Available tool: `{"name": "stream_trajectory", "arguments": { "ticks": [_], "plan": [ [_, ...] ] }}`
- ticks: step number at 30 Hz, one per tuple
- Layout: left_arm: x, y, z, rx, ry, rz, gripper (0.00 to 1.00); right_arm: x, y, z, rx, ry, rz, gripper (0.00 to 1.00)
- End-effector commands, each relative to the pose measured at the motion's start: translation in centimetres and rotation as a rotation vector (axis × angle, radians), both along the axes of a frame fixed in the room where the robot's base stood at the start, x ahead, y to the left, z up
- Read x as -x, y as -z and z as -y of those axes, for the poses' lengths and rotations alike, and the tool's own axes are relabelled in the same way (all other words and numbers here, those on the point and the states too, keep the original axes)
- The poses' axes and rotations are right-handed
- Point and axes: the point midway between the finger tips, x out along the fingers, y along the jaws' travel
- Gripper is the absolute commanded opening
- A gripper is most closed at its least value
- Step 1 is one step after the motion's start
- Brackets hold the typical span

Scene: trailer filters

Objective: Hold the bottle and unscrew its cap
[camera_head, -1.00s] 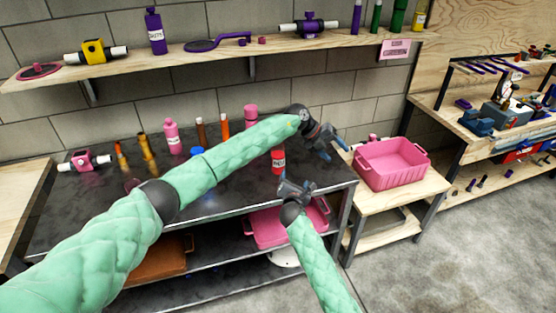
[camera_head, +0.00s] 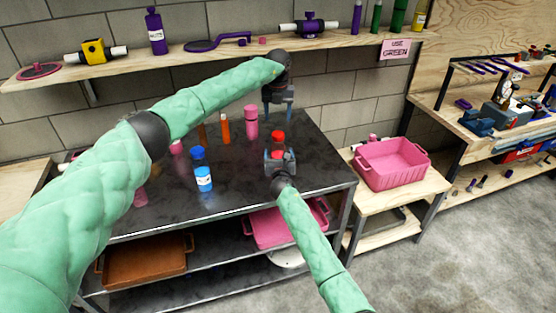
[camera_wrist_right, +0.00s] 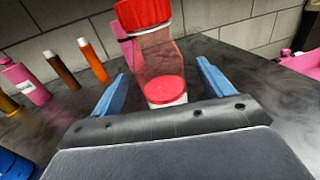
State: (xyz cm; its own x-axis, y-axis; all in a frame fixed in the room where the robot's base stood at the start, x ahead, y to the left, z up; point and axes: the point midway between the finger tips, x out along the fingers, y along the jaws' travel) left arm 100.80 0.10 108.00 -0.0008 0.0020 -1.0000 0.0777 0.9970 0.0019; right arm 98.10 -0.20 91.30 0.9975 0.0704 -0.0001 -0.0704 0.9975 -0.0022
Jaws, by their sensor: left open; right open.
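A bottle with a red cap (camera_head: 277,137) stands on the dark table near its right end. In the right wrist view the bottle (camera_wrist_right: 160,58) is clear reddish with red showing low inside, and its cap (camera_wrist_right: 143,12) is on. My right gripper (camera_head: 280,158) is open at the near side of the bottle. Its blue fingers (camera_wrist_right: 162,80) stand on either side of the bottle with gaps visible. My left gripper (camera_head: 279,98) is open, pointing down above and slightly behind the cap, apart from it. The bottle's lower part is hidden by my right gripper in the head view.
A blue-capped bottle (camera_head: 203,177) stands left on the table. A pink bottle (camera_head: 251,122) and an orange tube (camera_head: 224,128) stand behind. A pink bin (camera_head: 392,178) is on the side table at right. A wall shelf (camera_head: 215,66) runs behind my left gripper.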

Motion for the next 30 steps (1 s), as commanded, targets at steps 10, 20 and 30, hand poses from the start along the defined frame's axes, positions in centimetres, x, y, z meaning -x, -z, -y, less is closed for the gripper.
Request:
{"name": "stream_trajectory", "arguments": {
  "ticks": [10,20,30],
  "plan": [
    [0.0,0.0,0.0,0.002,0.001,0.0,0.61,-3.8,0.0,-0.3,-0.003,0.0,0.0,0.79],
    [0.0,0.1,0.0,0.002,0.001,0.0,0.61,-4.3,0.0,-0.3,-0.002,0.0,-0.001,0.79],
    [0.0,0.1,0.1,0.002,0.001,0.0,0.61,-4.2,0.0,-0.3,-0.002,0.0,-0.001,0.22]
  ]
}}
